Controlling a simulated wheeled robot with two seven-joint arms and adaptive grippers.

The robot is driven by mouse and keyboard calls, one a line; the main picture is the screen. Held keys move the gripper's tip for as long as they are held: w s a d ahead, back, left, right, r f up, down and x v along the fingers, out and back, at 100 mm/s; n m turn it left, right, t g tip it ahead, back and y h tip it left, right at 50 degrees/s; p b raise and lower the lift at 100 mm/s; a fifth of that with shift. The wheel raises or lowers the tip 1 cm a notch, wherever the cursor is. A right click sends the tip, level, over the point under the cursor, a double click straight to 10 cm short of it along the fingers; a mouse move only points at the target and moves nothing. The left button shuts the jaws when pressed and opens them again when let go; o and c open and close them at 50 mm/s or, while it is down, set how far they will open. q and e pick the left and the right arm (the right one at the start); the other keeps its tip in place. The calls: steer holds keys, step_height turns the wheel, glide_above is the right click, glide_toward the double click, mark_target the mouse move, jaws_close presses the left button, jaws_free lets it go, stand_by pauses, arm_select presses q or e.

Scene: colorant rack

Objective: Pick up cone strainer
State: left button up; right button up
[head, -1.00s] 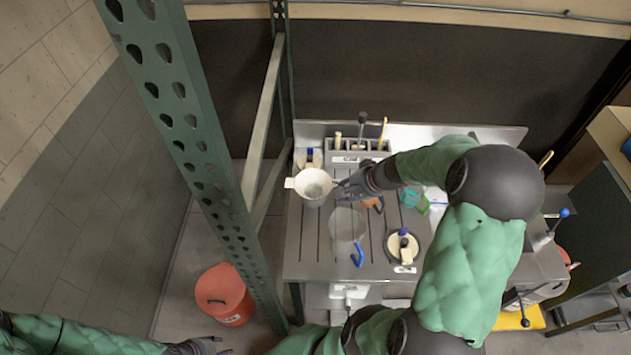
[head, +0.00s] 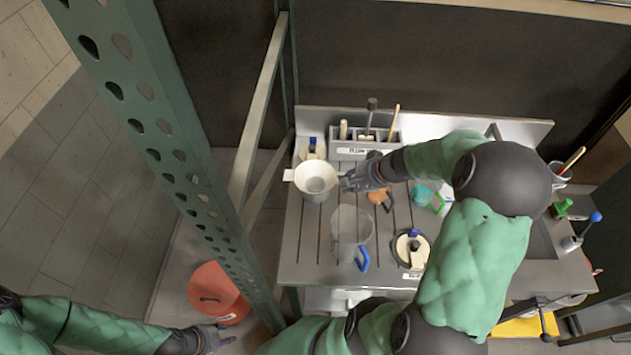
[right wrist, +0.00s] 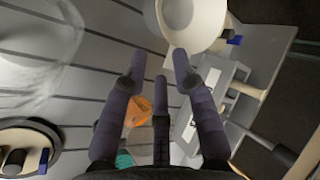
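The cone strainer (head: 316,176) is a white, wide-rimmed cone with a tab on its left, sitting in a grey cup at the table's left side. It also shows at the top of the right wrist view (right wrist: 184,22). My right gripper (head: 347,184) is just right of the strainer. In the right wrist view its fingers (right wrist: 155,72) are spread and empty, with one fingertip close to the strainer's rim; contact cannot be told. My left gripper (head: 226,337) is low at the left, away from the table, with its fingers apart and empty.
A clear pitcher with a blue handle (head: 363,259) and a round lidded container (head: 411,249) stand in front. An orange item (head: 379,197) lies under my right arm. A grey tool rack (head: 350,151) is behind. A green post (head: 165,150) rises left; an orange bucket (head: 214,291) is on the floor.

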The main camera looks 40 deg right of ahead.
steer(key=b+x, duration=0.1)
steer(key=x, duration=0.8)
steer(key=shift+w+a+f, duration=0.15)
steer(key=shift+w, duration=0.25)
jaws_close()
